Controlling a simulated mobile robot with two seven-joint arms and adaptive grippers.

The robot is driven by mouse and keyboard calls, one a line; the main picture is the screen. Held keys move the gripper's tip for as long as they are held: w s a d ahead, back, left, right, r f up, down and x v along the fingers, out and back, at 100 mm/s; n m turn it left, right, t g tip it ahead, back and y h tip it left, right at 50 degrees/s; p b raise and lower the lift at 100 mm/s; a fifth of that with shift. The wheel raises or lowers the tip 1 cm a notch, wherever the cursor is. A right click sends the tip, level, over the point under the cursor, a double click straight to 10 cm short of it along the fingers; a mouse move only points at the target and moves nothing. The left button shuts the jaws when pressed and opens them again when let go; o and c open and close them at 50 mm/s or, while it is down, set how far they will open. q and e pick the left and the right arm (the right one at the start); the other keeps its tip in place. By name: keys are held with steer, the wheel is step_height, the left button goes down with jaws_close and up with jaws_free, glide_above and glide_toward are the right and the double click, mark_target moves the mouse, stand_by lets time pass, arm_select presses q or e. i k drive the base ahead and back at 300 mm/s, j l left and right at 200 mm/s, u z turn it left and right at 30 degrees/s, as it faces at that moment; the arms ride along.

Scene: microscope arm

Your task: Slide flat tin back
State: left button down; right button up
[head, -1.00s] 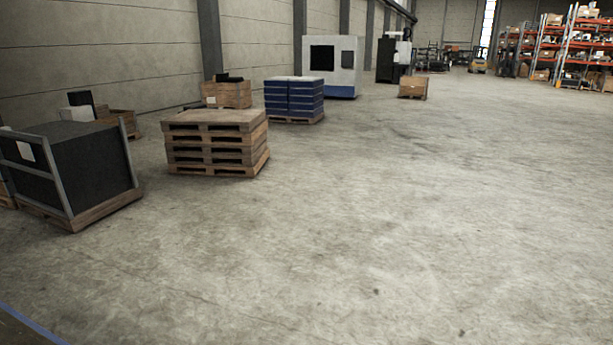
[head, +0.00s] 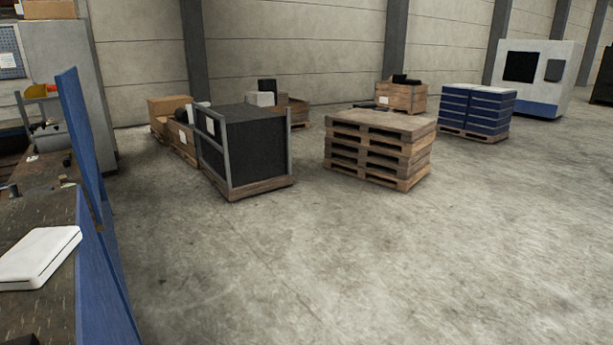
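No flat tin can be made out for certain in the head view. A flat white box-like thing with rounded edges (head: 38,257) lies on a dark, worn bench top (head: 45,212) at the left edge; I cannot tell whether it is a tin. Neither of my grippers is in view.
A blue panel (head: 88,150) edges the bench. A grey cabinet (head: 97,75) stands behind it. On the floor are a black crate on a pallet (head: 258,145), stacked wooden pallets (head: 375,150) and blue boxes (head: 478,108). The concrete floor (head: 400,265) at front right is clear.

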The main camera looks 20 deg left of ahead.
mark_target(29, 264)
steer(key=i+l+u, duration=0.15)
steer(key=u, duration=0.3)
steer(key=i+l+u, duration=0.2)
steer(key=u, duration=0.2)
steer(key=i+l+u, duration=0.15)
steer(key=l+u, duration=0.15)
steer(key=u, duration=0.15)
steer(key=i+l+u, duration=0.1)
steer(key=u, duration=0.3)
steer(key=l+u, duration=0.4)
steer(key=i+l+u, duration=0.1)
steer(key=l+u, duration=0.15)
steer(key=u, duration=0.15)
